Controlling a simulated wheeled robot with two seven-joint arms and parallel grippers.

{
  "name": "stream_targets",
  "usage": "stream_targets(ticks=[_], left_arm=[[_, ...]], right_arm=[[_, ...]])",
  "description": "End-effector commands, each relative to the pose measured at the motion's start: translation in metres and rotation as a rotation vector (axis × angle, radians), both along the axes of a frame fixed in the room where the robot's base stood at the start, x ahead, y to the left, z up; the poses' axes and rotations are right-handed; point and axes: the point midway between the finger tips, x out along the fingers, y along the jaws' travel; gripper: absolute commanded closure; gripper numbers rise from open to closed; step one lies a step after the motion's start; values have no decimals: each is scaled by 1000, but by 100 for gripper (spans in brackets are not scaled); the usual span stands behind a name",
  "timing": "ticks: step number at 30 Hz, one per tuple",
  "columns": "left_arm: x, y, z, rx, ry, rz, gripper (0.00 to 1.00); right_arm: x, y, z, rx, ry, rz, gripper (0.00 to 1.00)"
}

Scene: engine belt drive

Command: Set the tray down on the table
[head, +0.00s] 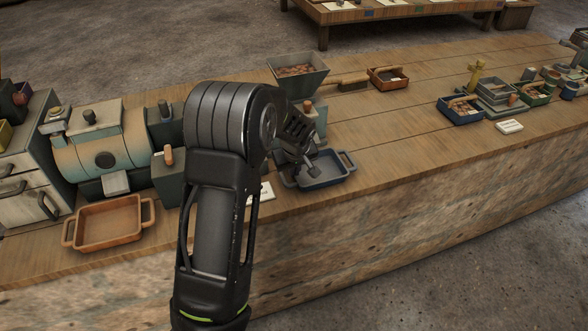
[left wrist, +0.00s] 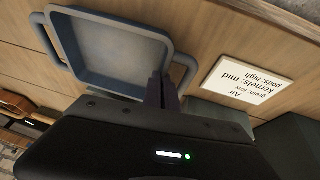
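A blue-grey tray (head: 322,170) with a loop handle at each end is at the table's front edge, below the hopper machine. It looks empty and level. It also shows in the left wrist view (left wrist: 115,55). My left gripper (head: 310,168) reaches down over the tray's left part. In the left wrist view its fingers (left wrist: 162,90) are close together at the tray's rim, near one handle, and seem to pinch it. The tray is at or very near the wooden table top (head: 410,150); I cannot tell if a small gap remains. My right gripper is not in view.
An orange tray (head: 108,222) lies at the front left, before a drum machine (head: 100,150). A hopper (head: 297,75) stands behind the blue-grey tray. A printed card (left wrist: 245,80) lies beside it. Small bins (head: 461,109) stand farther right. The table between is clear.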

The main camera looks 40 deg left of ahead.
Motion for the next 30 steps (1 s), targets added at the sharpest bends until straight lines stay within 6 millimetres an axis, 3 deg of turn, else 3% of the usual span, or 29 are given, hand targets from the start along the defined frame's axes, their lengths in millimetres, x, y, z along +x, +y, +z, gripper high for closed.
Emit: stream_targets(ticks=[8, 16, 24, 30], left_arm=[[0, 0, -4, 0, -1, 0, 100], [0, 0, -3, 0, 0, 0, 76], [0, 0, -2, 0, 0, 0, 76], [-2, -3, 10, 0, -3, -1, 76]], right_arm=[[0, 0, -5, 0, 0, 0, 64], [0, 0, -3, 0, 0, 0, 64], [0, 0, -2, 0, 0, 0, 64], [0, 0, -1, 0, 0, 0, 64]])
